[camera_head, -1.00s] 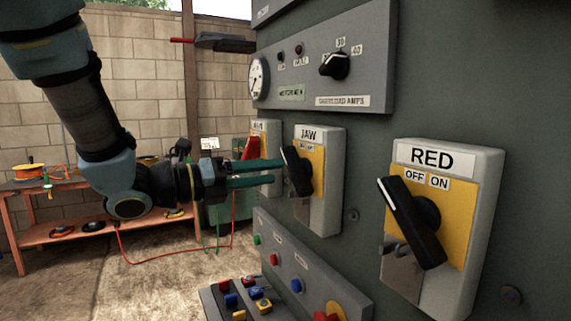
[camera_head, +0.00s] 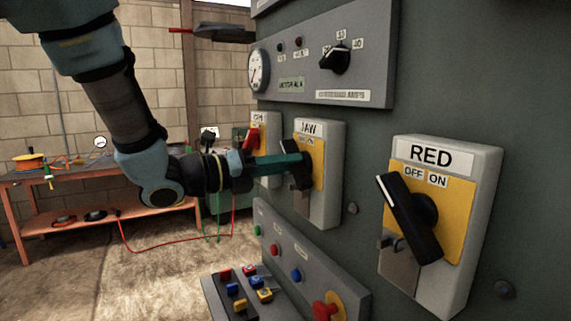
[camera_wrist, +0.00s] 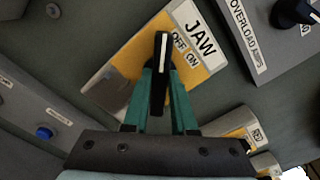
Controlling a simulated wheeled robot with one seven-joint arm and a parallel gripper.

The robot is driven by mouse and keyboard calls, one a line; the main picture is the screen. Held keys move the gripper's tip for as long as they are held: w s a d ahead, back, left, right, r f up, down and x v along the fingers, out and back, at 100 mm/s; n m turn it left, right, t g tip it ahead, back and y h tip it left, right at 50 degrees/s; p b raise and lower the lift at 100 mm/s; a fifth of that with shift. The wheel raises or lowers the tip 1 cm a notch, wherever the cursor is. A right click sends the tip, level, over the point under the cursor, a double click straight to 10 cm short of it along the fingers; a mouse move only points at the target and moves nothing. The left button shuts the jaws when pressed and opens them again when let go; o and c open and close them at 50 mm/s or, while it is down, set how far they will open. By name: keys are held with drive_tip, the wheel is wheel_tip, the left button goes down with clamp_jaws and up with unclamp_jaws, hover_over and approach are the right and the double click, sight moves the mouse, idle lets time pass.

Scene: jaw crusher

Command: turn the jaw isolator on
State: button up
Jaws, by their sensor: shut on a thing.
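The JAW isolator (camera_head: 320,178) is a grey box with a yellow plate on the panel. Its black handle (camera_wrist: 160,62) has a white stripe. In the wrist view the handle tip leans toward the OFF side of the plate, left of the JAW label. My gripper (camera_wrist: 161,88) has its green fingers on both sides of the handle and is shut on it. In the head view my gripper (camera_head: 297,170) reaches in from the left and hides part of the handle.
The similar RED isolator (camera_head: 440,225) stands nearer at right, handle leaning to OFF. Another isolator with a red handle (camera_head: 252,139) is just beyond. Button boxes (camera_head: 300,262) sit below; the ammeter panel (camera_head: 380,70) is above. An orange workbench (camera_head: 70,177) stands at left.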

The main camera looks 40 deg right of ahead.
clamp_jaws()
drive_tip(key=shift+f+m+b, duration=0.15)
drive_tip(key=shift+m+b, duration=0.15)
drive_tip(key=shift+b, duration=0.25)
drive_tip(key=m+b, duration=0.1)
drive_tip(key=b, duration=0.1)
drive_tip(key=m+b, duration=0.1)
drive_tip(key=b, duration=0.1)
drive_tip(key=shift+f+m, duration=0.2)
drive_tip(key=shift+m, duration=0.1)
drive_tip(key=m+b, duration=0.5)
drive_tip(key=b, duration=0.4)
drive_tip(key=shift+s, duration=0.15)
drive_tip(key=m+b, duration=0.5)
drive_tip(key=b, duration=0.5)
drive_tip(key=shift+s+f+m, duration=0.1)
drive_tip(key=shift+m, duration=0.3)
drive_tip(key=m+b, duration=0.2)
drive_tip(key=b, duration=0.1)
drive_tip(key=shift+b, duration=0.3)
drive_tip(key=shift+r+m+b, duration=0.3)
drive_tip(key=shift+m+b, duration=0.6)
drive_tip(key=shift+b, duration=0.3)
drive_tip(key=shift+r, duration=0.1)
